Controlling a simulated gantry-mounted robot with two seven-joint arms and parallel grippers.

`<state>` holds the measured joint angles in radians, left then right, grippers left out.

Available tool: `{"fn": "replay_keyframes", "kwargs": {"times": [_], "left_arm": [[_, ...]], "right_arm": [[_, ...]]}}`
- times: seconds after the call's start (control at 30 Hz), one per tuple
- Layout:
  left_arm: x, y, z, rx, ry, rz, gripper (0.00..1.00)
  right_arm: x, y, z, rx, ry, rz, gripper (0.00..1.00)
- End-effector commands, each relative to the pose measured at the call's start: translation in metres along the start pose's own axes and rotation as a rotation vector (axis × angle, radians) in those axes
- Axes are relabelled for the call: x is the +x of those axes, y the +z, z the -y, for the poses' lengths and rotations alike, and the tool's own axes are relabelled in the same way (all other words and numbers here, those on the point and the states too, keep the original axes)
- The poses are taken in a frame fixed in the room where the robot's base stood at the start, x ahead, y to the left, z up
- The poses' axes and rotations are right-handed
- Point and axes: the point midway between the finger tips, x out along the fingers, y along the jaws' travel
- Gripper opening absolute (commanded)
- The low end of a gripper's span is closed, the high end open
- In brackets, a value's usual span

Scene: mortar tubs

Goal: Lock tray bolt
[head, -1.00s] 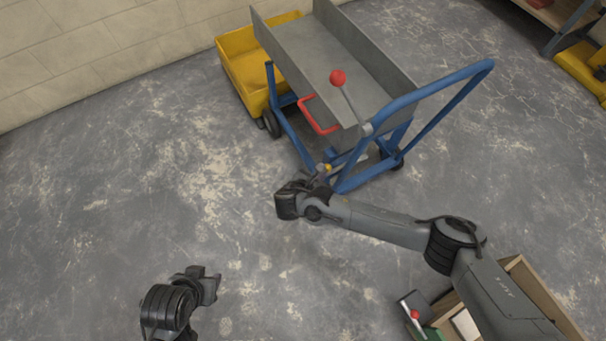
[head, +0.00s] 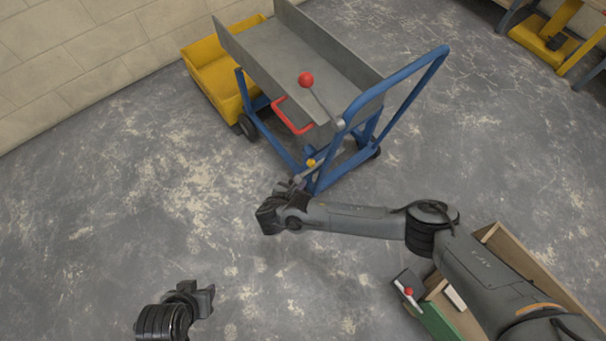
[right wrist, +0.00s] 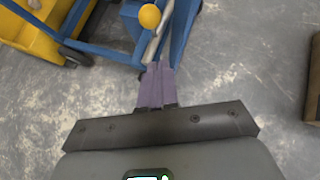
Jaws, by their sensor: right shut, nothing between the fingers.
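The tray bolt (head: 311,163) shows as a small yellow knob on a grey rod, low on the near end of a blue cart frame (head: 364,132). In the right wrist view the yellow knob (right wrist: 149,16) sits at the top, just beyond my fingertips. The grey tray (head: 300,42) rests tilted on the cart. My right gripper (head: 296,184) is just below and left of the knob. Its fingers (right wrist: 158,68) are shut with nothing between them, apart from the knob. My left gripper (head: 197,296) hangs over the floor at lower left; its jaw state is unclear.
A red-balled lever (head: 306,80) and a red handle (head: 291,117) are on the cart. A yellow tub (head: 207,77) stands behind it by the wall. An open box (head: 490,235) lies at lower right. The floor at left is clear.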

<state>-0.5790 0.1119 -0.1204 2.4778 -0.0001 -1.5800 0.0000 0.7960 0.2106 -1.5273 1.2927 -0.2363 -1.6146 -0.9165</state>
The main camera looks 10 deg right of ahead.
Motion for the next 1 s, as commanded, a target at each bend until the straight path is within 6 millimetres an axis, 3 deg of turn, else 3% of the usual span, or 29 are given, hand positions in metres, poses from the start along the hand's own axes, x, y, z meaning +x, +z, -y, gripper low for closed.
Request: {"fn": "replay_keyframes", "kwargs": {"times": [0.03, 0.1, 0.4, 0.6, 1.0], "left_arm": [[-0.014, -0.004, 0.001, 0.002, -0.002, 0.001, 0.38], [-0.021, -0.006, 0.002, 0.005, -0.004, 0.002, 0.38], [-0.043, -0.013, 0.005, 0.013, -0.011, -0.001, 0.38], [-0.047, -0.015, 0.004, 0.011, -0.01, -0.001, 0.38], [-0.047, -0.015, 0.001, -0.001, 0.001, -0.002, 0.38]], "right_arm": [[-0.018, 0.006, -0.002, 0.001, 0.006, -0.003, 0.0], [-0.032, 0.006, -0.002, 0.0, 0.006, -0.003, 0.0], [-0.077, 0.004, -0.001, 0.001, 0.004, -0.002, 0.0], [-0.09, 0.002, -0.001, 0.001, 0.005, -0.002, 0.0], [-0.091, 0.002, -0.001, 0.002, 0.004, -0.001, 0.0]]}}
